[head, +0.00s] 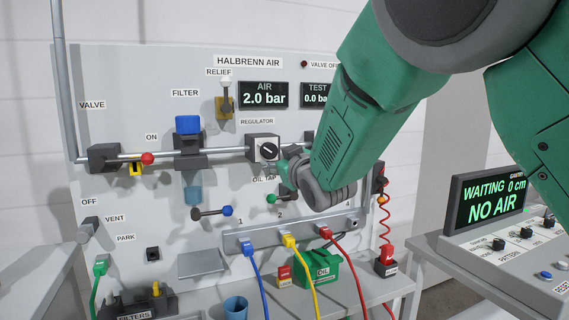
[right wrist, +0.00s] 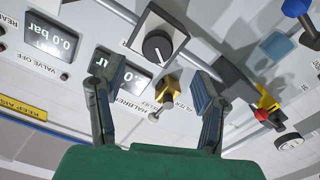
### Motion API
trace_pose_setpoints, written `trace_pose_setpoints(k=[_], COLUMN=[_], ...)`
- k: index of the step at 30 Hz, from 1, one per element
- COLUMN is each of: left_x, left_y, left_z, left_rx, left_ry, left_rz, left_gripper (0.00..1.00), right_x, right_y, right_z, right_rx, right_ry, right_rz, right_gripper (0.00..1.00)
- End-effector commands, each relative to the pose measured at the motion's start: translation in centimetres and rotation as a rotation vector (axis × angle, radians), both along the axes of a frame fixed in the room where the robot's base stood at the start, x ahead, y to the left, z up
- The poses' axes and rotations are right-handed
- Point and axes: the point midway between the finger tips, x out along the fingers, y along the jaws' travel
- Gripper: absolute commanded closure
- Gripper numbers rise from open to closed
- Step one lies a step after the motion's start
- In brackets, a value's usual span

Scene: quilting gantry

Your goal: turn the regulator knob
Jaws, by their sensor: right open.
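The regulator knob is a round black dial with a white pointer line (head: 268,151), on a light grey block under the REGULATOR label on the wall panel. In the right wrist view the knob (right wrist: 157,46) lies beyond the fingertips, in line with the gap between them. My right gripper (head: 284,168) is just right of the knob in the head view, partly hidden by its own wrist. In the right wrist view its two fingers (right wrist: 156,80) are spread, with nothing between them, apart from the knob. My left gripper is not in view.
The AIR display (head: 264,96) reads 2.0 bar; the TEST display (head: 315,96) reads 0.0 bar. A brass relief valve (head: 226,102) and blue-topped filter (head: 188,125) are left of the regulator. Hoses and a green oil box (head: 322,268) are below. A console (head: 492,200) reads NO AIR.

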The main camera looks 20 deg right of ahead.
Motion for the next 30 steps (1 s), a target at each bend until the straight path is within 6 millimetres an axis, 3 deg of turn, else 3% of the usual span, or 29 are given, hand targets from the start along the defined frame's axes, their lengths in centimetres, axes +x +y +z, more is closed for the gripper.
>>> trace_pose_setpoints(k=[7, 23, 26, 29, 30], left_x=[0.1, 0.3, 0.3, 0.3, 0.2], left_y=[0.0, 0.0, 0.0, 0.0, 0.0], left_z=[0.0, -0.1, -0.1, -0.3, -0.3], left_rx=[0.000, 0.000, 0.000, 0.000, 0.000], left_ry=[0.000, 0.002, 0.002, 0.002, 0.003], left_rz=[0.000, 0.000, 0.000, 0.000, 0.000], left_gripper=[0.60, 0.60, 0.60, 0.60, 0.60], right_x=[-2.9, -3.2, -3.3, -3.9, -4.4], right_y=[0.0, -0.1, -0.4, -1.1, -1.4], right_z=[-0.1, -0.3, -2.3, -7.2, -9.8], right_rx=[-0.001, 0.000, 0.007, 0.023, 0.032], right_ry=[0.001, 0.005, 0.041, 0.130, 0.179], right_rz=[0.001, 0.000, -0.005, -0.017, -0.024], right_gripper=[0.42, 0.42, 0.42, 0.42, 0.42])
